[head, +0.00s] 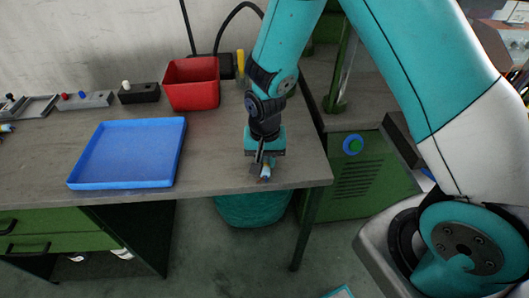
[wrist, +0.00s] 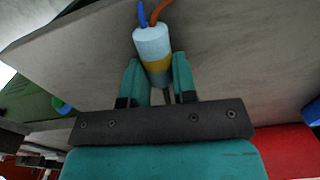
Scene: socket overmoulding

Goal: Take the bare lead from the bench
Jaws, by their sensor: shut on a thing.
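The bare lead (wrist: 152,44) shows in the wrist view as a pale grey cylinder with a yellow band, metal pins at its near end and a blue and an orange wire at its far end. My gripper (wrist: 159,86) has its two teal fingers closed on it, one on each side of the yellow band. In the head view my gripper (head: 261,170) points down at the front right of the bench (head: 225,165). The lead (head: 266,172) is small there and partly hidden by the fingers. I cannot tell whether it touches the bench top.
A blue tray (head: 128,183) lies on the bench left of my gripper. A red bin (head: 191,84) stands behind, beside a black block (head: 139,94) with a white knob. A green machine (head: 375,165) stands right of the bench. The bench top around my gripper is clear.

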